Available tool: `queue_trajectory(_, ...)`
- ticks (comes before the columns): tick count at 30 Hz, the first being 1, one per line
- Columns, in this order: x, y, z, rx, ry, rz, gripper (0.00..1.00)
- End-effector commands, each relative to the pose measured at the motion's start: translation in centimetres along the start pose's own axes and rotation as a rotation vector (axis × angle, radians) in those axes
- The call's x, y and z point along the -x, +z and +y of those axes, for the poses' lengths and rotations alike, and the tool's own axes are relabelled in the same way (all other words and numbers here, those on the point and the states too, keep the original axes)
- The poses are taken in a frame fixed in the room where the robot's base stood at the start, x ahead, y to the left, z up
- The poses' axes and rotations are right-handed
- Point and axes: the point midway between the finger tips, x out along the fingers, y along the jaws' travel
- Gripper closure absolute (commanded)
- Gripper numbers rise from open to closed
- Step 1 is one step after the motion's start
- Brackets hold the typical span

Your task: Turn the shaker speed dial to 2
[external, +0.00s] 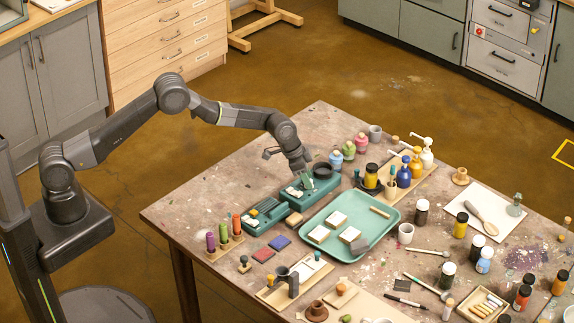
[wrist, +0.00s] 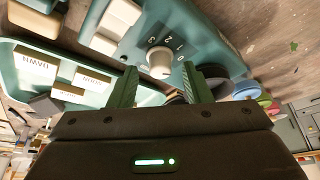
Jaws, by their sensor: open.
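The shaker (external: 294,199) is a teal box on the table, with pale blocks on top and a dark round part at its far end. In the wrist view its speed dial (wrist: 160,61) is a cream knob, with the numbers 0 to 3 printed around it on the teal housing (wrist: 190,42). I cannot tell which number the knob points to. My gripper (external: 306,184) is over the shaker, pointing down. In the wrist view its green fingers (wrist: 162,80) are apart and empty; the knob shows between and just beyond the tips. Contact is not visible.
A teal tray (external: 337,257) with pale blocks lies close on the right. Colored bottles (external: 349,149) stand behind. Red and blue pads (external: 280,242) lie in front. Free table shows at the left corner.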

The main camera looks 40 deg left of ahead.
Motion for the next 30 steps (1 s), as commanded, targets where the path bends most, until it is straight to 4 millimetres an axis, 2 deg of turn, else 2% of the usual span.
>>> queue_trajectory(12, -0.59, -0.01, -0.01, 0.0, 0.0, 0.001, 0.58)
queue_trajectory(18, -0.58, -0.01, 0.0, 0.0, 0.0, 0.001, 0.97)
queue_trajectory(19, -0.58, -0.01, 0.0, 0.0, 0.0, 0.001, 1.0)
queue_trajectory(30, -0.7, 0.01, 0.06, 0.049, -0.021, 0.001, 1.0)
